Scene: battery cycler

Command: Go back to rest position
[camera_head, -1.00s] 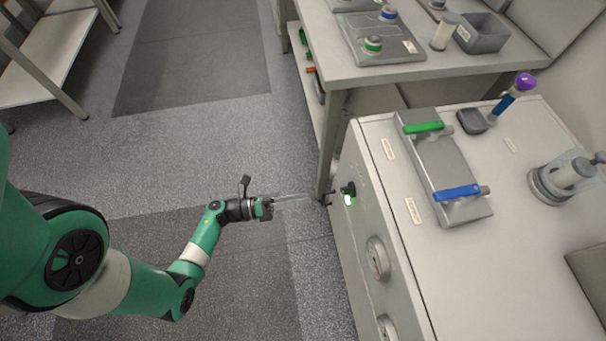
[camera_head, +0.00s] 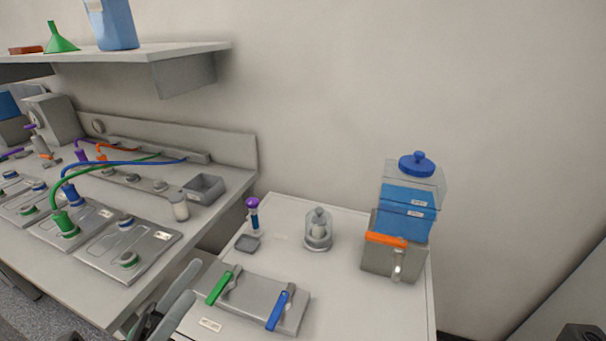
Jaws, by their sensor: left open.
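My left gripper (camera_head: 196,278) shows at the bottom, left of centre, with two grey fingers standing apart and nothing between them. It is in front of the left edge of the white cabinet (camera_head: 355,320). Whether it touches the cabinet cannot be told. The rest of my left arm is mostly out of the picture. My right gripper is not seen.
On the cabinet are a grey plate with a green handle (camera_head: 219,288) and a blue handle (camera_head: 278,311), a glass-domed part (camera_head: 318,230), and a blue container (camera_head: 405,212) above an orange-handled block. A bench (camera_head: 120,290) with cables stands left, under a shelf (camera_head: 150,52).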

